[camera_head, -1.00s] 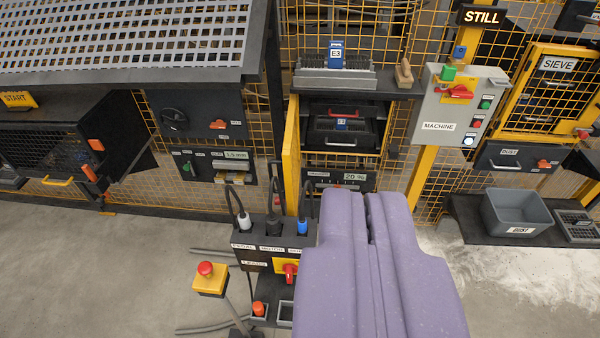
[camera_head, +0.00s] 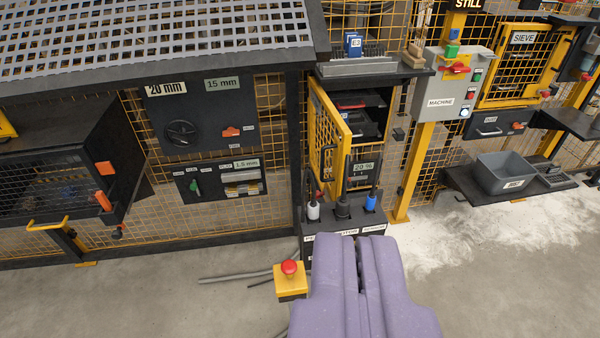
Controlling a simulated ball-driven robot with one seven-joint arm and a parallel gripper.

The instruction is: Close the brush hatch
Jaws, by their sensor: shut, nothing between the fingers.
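No label reading "brush" is legible. A yellow-framed mesh door (camera_head: 328,140) stands swung open at the left side of a dark cabinet (camera_head: 366,135) in the middle. Dark shelves or trays, one with a red handle, show inside it. At the left, a black mesh-fronted hatch (camera_head: 45,190) with orange fittings juts out from its housing; how far it is open I cannot tell. My gripper (camera_head: 362,242) is purple, shut and empty. It is at the bottom centre, below the yellow door in the picture and apart from both hatches.
A plug box (camera_head: 345,222) with three upright cable plugs stands just beyond my gripper. A red stop button on a yellow box (camera_head: 290,280) is left of it. A grey bin (camera_head: 505,174) sits on a right-hand shelf. Open concrete floor (camera_head: 150,295) lies at left; white powder lies right.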

